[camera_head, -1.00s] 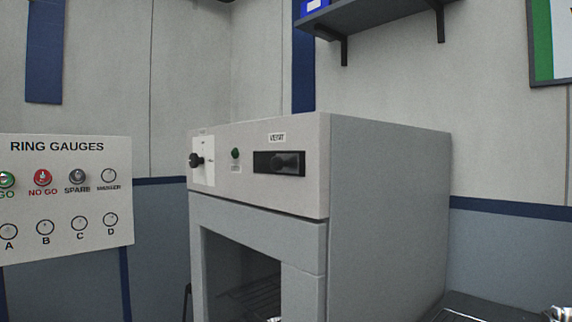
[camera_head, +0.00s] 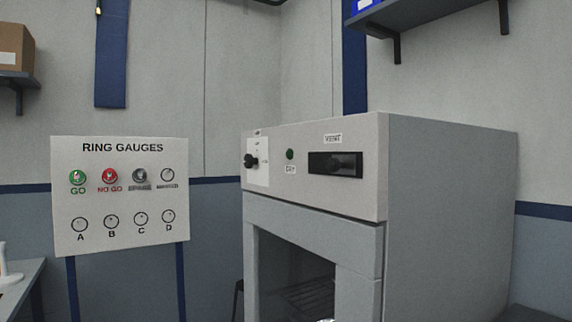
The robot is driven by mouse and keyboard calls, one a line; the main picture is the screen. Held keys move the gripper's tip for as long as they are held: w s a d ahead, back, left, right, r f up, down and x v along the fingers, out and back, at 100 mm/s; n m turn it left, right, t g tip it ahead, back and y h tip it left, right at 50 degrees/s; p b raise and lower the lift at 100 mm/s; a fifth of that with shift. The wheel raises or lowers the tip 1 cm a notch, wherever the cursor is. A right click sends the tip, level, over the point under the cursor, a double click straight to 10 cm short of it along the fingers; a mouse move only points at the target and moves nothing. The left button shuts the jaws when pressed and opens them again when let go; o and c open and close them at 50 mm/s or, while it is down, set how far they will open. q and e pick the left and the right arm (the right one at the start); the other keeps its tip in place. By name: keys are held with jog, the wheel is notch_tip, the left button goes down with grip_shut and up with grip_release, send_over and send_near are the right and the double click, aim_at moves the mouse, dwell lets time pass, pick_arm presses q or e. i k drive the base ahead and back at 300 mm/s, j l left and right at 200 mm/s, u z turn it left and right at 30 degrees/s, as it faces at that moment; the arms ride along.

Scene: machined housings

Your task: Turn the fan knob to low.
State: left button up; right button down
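The fan knob appears to be the black knob (camera_head: 251,161) on a white plate at the left of the grey cabinet's (camera_head: 300,190) front panel. Small marks on the plate are too blurred to read. A green button (camera_head: 290,154) sits to its right, above a small label. Farther right is a dark recessed slot with a black slider or handle (camera_head: 336,165), under a label that seems to read VENT. Neither gripper shows in the head view.
The cabinet has an opening with a wire rack (camera_head: 305,295) below the panel. A RING GAUGES board (camera_head: 120,210) stands to its left. A shelf (camera_head: 430,22) hangs above. A table edge (camera_head: 20,285) shows at lower left, and a box (camera_head: 15,48) sits on a shelf at upper left.

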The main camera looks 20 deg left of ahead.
aim_at(249, 161)
jog(key=i+j, duration=0.1)
jog(key=j, duration=0.5)
jog(key=i+j, duration=0.1)
jog(key=j, duration=0.45)
jog(key=i+j, duration=0.15)
jog(key=j, duration=0.45)
jog(key=i+j+z, duration=0.1)
jog(key=j, duration=0.45)
